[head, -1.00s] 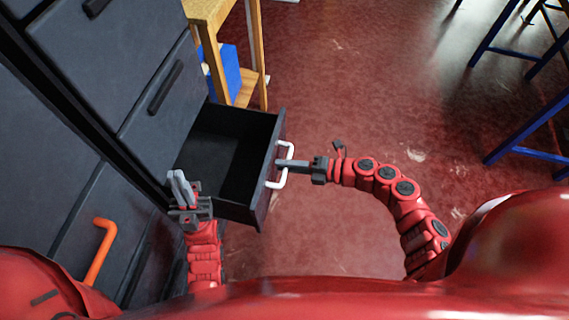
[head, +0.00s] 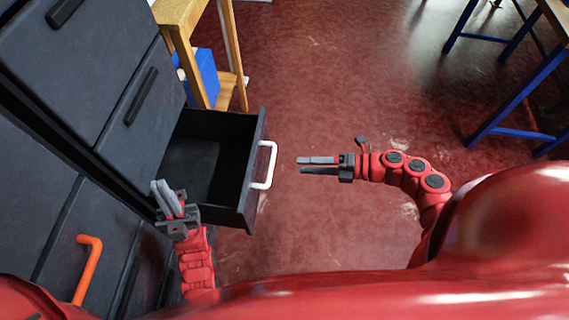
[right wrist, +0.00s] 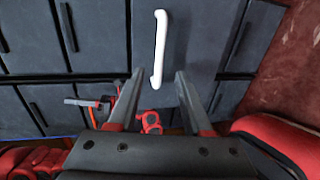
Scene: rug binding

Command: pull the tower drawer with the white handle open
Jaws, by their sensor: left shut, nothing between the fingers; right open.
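The tower drawer (head: 250,190) stands pulled out from the dark cabinet, and its inside looks empty. Its white handle (head: 267,165) is on the front panel; it also shows in the right wrist view (right wrist: 159,48), ahead of the fingers. My right gripper (head: 300,165) is open and empty, a short gap to the right of the handle and not touching it. It also shows in the right wrist view (right wrist: 155,85). My left gripper (head: 161,186) is shut and empty, pointing up near the left side of the open drawer.
The cabinet has other closed drawers with black handles (head: 141,96) and one orange handle (head: 88,270) at lower left. A wooden stand (head: 185,20) with a blue box (head: 203,72) is behind the drawer. Blue-legged tables (head: 510,95) stand at right. The red floor between is clear.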

